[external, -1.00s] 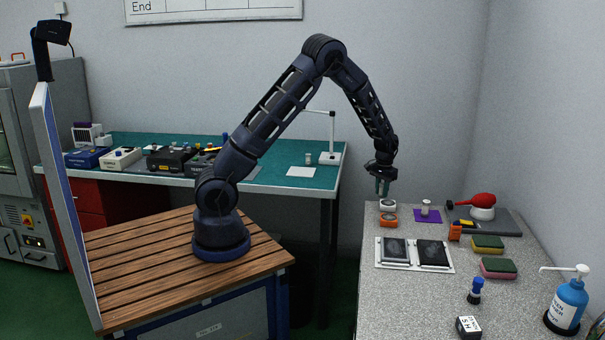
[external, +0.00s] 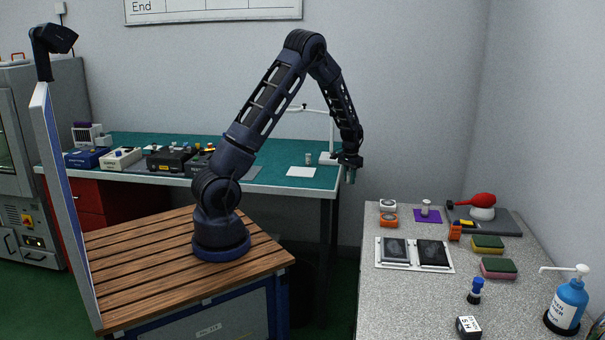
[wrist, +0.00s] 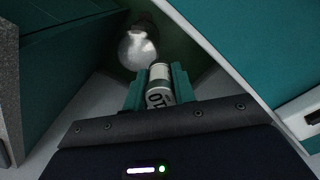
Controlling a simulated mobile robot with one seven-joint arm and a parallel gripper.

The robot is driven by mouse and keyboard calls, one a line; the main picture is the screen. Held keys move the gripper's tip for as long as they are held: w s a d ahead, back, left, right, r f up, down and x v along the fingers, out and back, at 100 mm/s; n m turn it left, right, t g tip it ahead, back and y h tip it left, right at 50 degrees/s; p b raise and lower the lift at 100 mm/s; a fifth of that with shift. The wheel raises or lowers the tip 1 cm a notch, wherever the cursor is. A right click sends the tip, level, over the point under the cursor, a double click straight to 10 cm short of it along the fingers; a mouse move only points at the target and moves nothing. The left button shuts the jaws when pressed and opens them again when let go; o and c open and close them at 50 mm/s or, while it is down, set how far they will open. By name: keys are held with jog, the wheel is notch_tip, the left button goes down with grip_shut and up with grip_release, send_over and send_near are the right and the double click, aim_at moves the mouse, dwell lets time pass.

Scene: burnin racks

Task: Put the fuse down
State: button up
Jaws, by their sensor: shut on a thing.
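My gripper (external: 350,177) hangs in the air near the right end of the teal bench, to the left of the speckled grey counter. In the wrist view its teal fingers (wrist: 158,92) are shut on the fuse (wrist: 159,82), a small white cylinder with a metal-looking end and dark printed characters. The fuse is too small to make out in the external view. Similar small cylinders stand on the teal bench (external: 308,158) and on a purple mat on the counter (external: 425,208); I cannot tell exactly what they are.
The teal bench top (external: 270,172) has a white sheet (external: 301,172) and a white stand (external: 332,140) near its right end. The grey counter (external: 400,300) holds a white tray (external: 413,268), sponges (external: 498,267) and a blue bottle (external: 567,303). A shiny rounded object (wrist: 138,50) lies beyond the fingers.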

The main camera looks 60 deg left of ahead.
jog(key=shift+n, duration=0.7)
jog(key=s+a+r, duration=0.1)
jog(key=a, duration=0.2)
jog(key=s+a+r, duration=0.1)
jog(key=a+r, duration=0.1)
jog(key=a, duration=0.2)
jog(key=s+a+r, duration=0.2)
jog(key=a, duration=0.1)
jog(key=shift+a, duration=0.15)
jog(key=s+a+r+n, duration=0.1)
jog(key=s+a+r, duration=0.25)
jog(key=a, duration=0.25)
jog(key=s+a+r+n, duration=0.1)
jog(key=s+a+r, duration=0.1)
jog(key=s+a, duration=0.25)
notch_tip(320, 180, up, 9)
jog(key=n, duration=0.3)
send_over(250, 175)
jog(key=f, duration=1.9)
jog(key=shift+d+f, duration=0.2)
jog(key=shift+f, duration=0.05)
jog(key=o, duration=1)
jog(key=shift+f, duration=0.1)
notch_tip(250, 175, up, 12)
